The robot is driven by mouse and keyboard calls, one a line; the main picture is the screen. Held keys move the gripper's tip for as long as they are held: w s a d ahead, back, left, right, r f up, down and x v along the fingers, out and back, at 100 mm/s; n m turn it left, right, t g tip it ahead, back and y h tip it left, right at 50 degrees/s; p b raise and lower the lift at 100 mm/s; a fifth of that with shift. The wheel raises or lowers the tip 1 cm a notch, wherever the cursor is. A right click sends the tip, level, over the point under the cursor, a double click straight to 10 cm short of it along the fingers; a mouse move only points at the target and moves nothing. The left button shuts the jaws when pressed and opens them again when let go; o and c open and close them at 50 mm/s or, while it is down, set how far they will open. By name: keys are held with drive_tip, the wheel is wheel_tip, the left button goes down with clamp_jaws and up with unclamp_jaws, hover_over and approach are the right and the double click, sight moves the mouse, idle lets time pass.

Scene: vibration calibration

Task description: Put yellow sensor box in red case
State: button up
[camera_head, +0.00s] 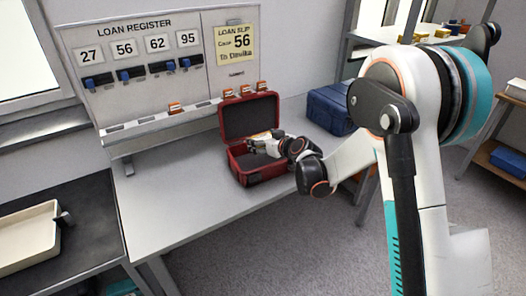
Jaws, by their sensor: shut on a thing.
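An open red case (234,167) stands on the grey table (182,222), its lid tilted up at the back and its dark lining showing. My gripper (256,145) is over the right part of the case's open base, reaching in from the right. It is shut on the yellow sensor box (262,135), of which only a small yellowish part shows behind the fingers. The gripper hides most of the box, and I cannot tell whether the box touches the case's lining.
A closed blue case (330,110) stands right of the red case. A cream tray (28,240) lies on the left bench. The table's front left is clear.

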drive_tip(key=shift+f+b, duration=0.6)
drive_tip(key=shift+f, duration=1.25)
drive_tip(key=shift+f, duration=0.6)
drive_tip(key=o, duration=1.1)
